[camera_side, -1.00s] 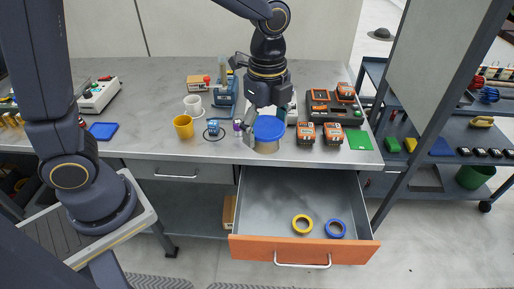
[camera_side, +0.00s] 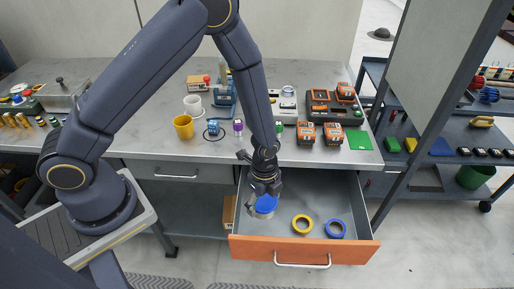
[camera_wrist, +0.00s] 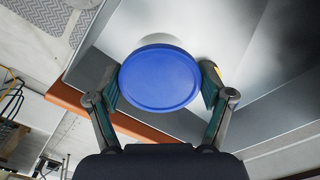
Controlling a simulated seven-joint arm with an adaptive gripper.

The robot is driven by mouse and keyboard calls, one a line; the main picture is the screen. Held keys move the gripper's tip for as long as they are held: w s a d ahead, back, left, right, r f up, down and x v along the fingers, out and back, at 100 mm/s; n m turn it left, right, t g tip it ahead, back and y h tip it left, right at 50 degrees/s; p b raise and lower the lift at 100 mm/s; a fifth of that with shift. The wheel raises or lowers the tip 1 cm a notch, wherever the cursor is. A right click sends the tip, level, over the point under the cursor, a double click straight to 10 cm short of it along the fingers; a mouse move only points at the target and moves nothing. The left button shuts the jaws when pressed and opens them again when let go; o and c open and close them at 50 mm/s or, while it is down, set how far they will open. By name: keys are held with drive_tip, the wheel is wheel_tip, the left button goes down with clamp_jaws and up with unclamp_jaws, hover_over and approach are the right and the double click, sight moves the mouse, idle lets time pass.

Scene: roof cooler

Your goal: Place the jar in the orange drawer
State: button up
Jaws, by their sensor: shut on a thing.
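The jar (camera_side: 265,204) has a blue lid and a pale body. My gripper (camera_side: 264,196) is shut on it and holds it inside the open orange drawer (camera_side: 305,250), at its left part. In the wrist view the round blue lid (camera_wrist: 160,78) fills the space between the two fingers of my gripper (camera_wrist: 160,88). The orange front edge (camera_wrist: 140,125) of the drawer shows below the jar there. I cannot tell whether the jar touches the drawer floor.
A yellow ring (camera_side: 302,224) and a blue ring (camera_side: 336,229) lie on the drawer floor, right of the jar. The bench above holds a yellow cup (camera_side: 183,127), a white cup (camera_side: 193,106), orange tools (camera_side: 333,133) and a green sheet (camera_side: 358,140).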

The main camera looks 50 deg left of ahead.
wheel_tip(320, 180, down, 8)
idle(0.4)
drive_tip(key=shift+f, duration=0.1)
drive_tip(key=o, duration=1.2)
